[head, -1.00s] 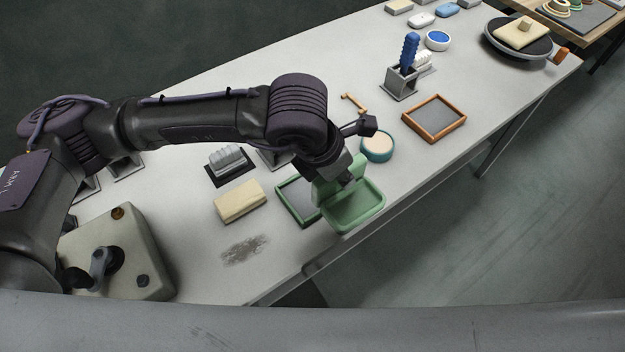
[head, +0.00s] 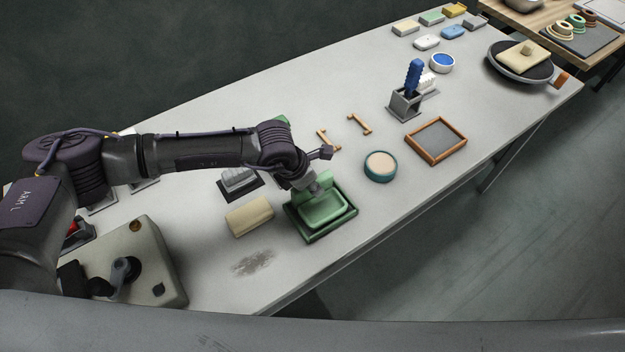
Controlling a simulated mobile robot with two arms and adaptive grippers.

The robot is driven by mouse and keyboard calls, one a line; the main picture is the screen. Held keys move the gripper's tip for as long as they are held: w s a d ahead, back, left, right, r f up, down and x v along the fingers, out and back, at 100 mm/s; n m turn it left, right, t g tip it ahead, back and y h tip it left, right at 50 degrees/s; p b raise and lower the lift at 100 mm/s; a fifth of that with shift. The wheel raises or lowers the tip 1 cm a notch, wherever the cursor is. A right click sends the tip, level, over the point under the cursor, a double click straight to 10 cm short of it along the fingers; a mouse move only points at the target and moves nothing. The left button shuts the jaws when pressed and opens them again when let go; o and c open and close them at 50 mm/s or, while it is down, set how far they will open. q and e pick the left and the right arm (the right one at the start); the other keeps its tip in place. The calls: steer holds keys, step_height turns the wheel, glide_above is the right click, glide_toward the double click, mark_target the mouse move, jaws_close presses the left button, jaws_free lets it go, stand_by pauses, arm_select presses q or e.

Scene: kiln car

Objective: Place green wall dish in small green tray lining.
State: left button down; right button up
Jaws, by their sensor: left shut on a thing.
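The green wall dish (head: 322,209) is a light green shallow dish with a raised back plate. It is over the small green tray (head: 318,238), a dark green rimmed tray near the table's front edge. The dish sits inside the tray's outline and covers most of its lining. I cannot tell whether it touches the lining. My left gripper (head: 317,191) is shut on the dish at its back plate, and the arm partly hides that plate. My right gripper is not in view.
A cream block (head: 249,216) lies left of the tray, with a grey brush (head: 240,180) behind it. A round teal-rimmed dish (head: 381,166) and a wooden-framed tray (head: 436,140) stand to the right.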

arm_select(q)
steer(key=shift+f, duration=0.15)
steer(key=c, duration=1)
jaws_free()
steer(key=shift+o, duration=0.2)
steer(key=shift+r, duration=0.25)
steer(key=shift+a+r, duration=0.1)
steer(key=shift+r, duration=0.15)
steer(key=b+v, duration=0.2)
steer(key=v, duration=0.9)
steer(key=shift+s+r, duration=0.1)
steer(key=shift+s, duration=0.1)
